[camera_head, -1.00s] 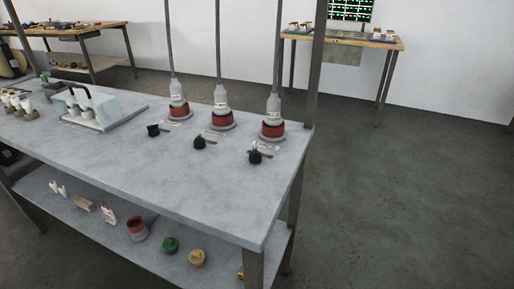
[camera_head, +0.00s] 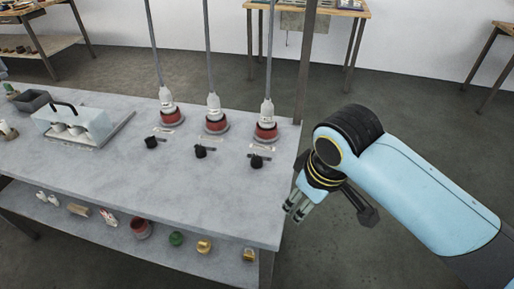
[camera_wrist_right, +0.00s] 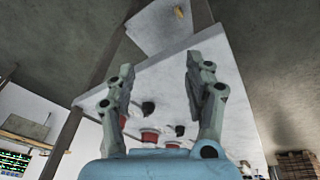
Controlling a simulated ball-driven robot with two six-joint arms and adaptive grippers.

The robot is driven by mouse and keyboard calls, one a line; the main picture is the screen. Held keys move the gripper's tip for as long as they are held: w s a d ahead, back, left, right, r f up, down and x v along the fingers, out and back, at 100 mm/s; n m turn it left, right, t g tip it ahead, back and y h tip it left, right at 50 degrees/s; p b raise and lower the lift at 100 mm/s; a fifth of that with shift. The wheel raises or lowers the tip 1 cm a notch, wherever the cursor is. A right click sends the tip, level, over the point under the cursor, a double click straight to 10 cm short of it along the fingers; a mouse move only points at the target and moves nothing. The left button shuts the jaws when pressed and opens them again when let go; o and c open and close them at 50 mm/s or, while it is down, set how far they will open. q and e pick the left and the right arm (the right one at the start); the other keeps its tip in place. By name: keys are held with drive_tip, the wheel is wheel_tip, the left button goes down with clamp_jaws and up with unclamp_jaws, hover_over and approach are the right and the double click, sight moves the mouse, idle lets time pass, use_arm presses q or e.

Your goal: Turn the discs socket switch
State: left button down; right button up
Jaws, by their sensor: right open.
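Three grey sockets with red bands stand along the back of the grey table: left (camera_head: 168,118), middle (camera_head: 215,121) and right (camera_head: 265,128). In front of each sits a black rotary switch: left (camera_head: 151,142), middle (camera_head: 200,152) and right (camera_head: 257,161). The small labels beside them are too small to read, so I cannot tell which switch is for the discs. My right gripper (camera_head: 296,208) is off the table's right edge, apart from the right switch. In the right wrist view its fingers (camera_wrist_right: 161,80) are spread and empty. My left gripper is out of view.
The grey table (camera_head: 110,174) has clear space in front of the switches. A pale device with a black handle (camera_head: 72,122) stands at its left. A metal post (camera_head: 305,70) rises at the back right corner. A lower shelf holds several small items, including a green one (camera_head: 177,239).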

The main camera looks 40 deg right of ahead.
drive_tip(key=shift+n+g, duration=0.4)
drive_tip(key=shift+g, duration=0.1)
drive_tip(key=w, duration=0.5)
drive_tip(key=w+d, duration=0.1)
drive_tip(key=w, duration=0.2)
drive_tip(key=shift+f, duration=0.1)
drive_tip(key=n+g+p, duration=0.1)
drive_tip(key=g, duration=0.1)
approach(256, 157)
drive_tip(key=shift+y, duration=0.4)
drive_tip(key=f, duration=0.6)
drive_tip(key=d+f, duration=0.1)
drive_tip(key=f, duration=0.3)
drive_tip(key=shift+s+f+b, duration=0.1)
drive_tip(key=shift+s+b, duration=0.05)
drive_tip(key=shift+b, duration=0.15)
clamp_jaws()
